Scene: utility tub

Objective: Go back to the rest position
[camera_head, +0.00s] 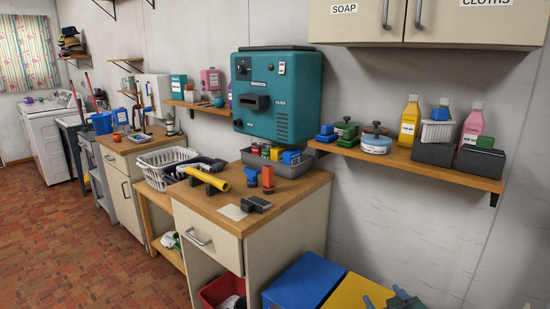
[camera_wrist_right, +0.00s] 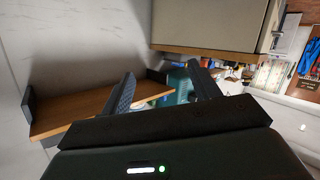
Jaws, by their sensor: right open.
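My right gripper (camera_head: 385,298) shows only by its blue-grey fingertips at the bottom edge of the head view, low in front of the blue and yellow boxes. In the right wrist view its two fingers (camera_wrist_right: 164,84) stand well apart, open, with nothing between them. Beyond them in that view are a wooden wall shelf (camera_wrist_right: 75,125) and part of the teal machine (camera_wrist_right: 177,94). My left gripper is in neither view.
A blue box (camera_head: 303,284) and yellow box (camera_head: 352,293) stand low at right. A shelf (camera_head: 420,165) holds bottles. Brick floor is clear at left.

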